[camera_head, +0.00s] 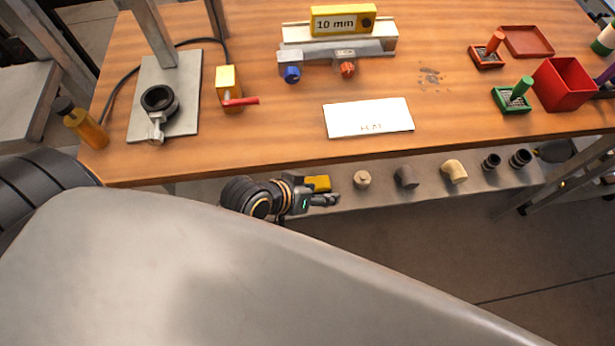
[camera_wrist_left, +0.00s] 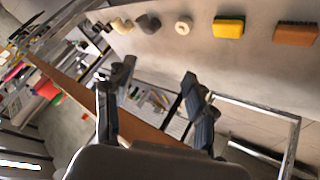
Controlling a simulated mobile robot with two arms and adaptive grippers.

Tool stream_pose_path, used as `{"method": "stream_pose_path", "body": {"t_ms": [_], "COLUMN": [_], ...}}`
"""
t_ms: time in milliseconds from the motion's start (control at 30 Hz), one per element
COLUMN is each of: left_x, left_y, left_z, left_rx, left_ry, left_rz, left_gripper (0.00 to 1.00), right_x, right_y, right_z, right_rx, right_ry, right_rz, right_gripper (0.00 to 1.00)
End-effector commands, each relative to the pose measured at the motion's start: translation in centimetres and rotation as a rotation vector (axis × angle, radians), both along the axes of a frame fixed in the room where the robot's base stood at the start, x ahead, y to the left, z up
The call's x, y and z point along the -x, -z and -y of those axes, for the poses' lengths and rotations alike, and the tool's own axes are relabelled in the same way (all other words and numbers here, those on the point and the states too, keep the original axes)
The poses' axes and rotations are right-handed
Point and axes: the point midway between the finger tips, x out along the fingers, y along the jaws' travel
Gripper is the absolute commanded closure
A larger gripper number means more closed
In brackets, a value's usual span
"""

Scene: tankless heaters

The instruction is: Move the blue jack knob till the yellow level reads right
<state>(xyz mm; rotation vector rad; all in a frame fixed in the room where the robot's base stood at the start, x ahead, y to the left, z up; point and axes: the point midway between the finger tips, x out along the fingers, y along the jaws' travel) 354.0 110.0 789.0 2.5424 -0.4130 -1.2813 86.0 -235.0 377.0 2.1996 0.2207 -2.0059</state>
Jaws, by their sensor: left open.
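The blue jack knob (camera_head: 291,74) sits at the left front of a grey levelling block (camera_head: 340,50) on the wooden table. An orange-red knob (camera_head: 347,69) sits to its right. The yellow level (camera_head: 343,20) lies on top of the block, with "10 mm" on its face and a dark round spot at its right end. My left gripper (camera_head: 326,199) is beyond the table's front edge, below the knob in the picture and well apart from it. In the wrist view its two fingers (camera_wrist_left: 158,95) are spread and empty. My right gripper is not in view.
A white card (camera_head: 369,118) lies before the block. A yellow block with a red lever (camera_head: 229,88) stands to the left. A lower shelf (camera_head: 430,190) holds several fittings and a yellow sponge (camera_head: 318,183) beside my gripper. The table's front edge (camera_head: 230,168) lies between gripper and knob.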

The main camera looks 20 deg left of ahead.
Motion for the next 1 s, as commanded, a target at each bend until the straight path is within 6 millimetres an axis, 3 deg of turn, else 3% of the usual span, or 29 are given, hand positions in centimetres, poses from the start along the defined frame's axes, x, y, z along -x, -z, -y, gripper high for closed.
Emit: {"method": "stream_pose_path", "body": {"t_ms": [300,500,1000], "left_x": [0.7,1.1,1.2], "left_y": [5.8,8.4,9.5], "left_z": [-1.6,-2.0,-2.2], "left_rx": [-0.095,-0.116,-0.126], "left_ry": [0.002,-0.002,-0.004], "left_rz": [-0.085,-0.111,-0.119], "left_gripper": [0.45,0.45,0.45], "right_x": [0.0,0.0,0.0], "right_y": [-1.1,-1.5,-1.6], "right_z": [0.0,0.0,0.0], "right_rx": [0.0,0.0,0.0], "right_ry": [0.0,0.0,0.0], "right_rz": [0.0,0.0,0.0], "right_gripper": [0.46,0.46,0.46]}}
